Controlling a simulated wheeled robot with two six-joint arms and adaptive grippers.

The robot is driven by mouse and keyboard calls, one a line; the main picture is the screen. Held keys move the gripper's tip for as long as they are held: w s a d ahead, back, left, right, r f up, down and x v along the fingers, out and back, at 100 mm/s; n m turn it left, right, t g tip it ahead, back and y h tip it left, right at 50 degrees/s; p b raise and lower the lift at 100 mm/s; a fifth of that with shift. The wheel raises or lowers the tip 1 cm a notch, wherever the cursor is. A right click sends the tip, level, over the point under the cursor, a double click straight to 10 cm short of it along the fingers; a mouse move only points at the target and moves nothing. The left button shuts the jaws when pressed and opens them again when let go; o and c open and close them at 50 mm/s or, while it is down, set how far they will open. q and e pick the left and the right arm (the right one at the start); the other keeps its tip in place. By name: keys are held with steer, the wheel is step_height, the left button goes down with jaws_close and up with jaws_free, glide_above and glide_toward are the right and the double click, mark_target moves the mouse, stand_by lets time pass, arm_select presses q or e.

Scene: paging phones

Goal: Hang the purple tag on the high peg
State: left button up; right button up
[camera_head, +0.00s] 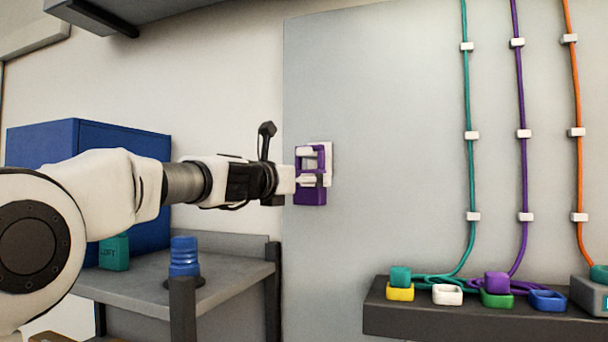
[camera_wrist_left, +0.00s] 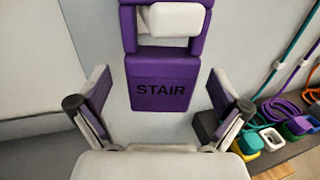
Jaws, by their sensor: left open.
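The purple tag (camera_head: 310,198), marked STAIR in the left wrist view (camera_wrist_left: 158,70), hangs upright against the grey wall panel. Its open upper frame is around a white peg (camera_wrist_left: 172,20), whose white plate (camera_head: 328,160) shows behind the tag in the head view. My left gripper (camera_head: 313,181) is in front of the tag. In the left wrist view its fingers (camera_wrist_left: 158,107) are spread wide, one on each side of the tag's lower plate, with visible gaps. My right gripper is in neither view.
Teal, purple and orange cords run down the panel to a dark ledge (camera_head: 450,322) holding several coloured blocks. A blue box (camera_head: 90,145), a teal block (camera_head: 114,252) and a blue ribbed object (camera_head: 184,257) stand on a grey shelf (camera_head: 235,268). The panel between tag and cords is clear.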

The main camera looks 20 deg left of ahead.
arm_select(q)
step_height(320, 180, up, 10)
steer(key=shift+f, duration=0.1)
stand_by(0.4)
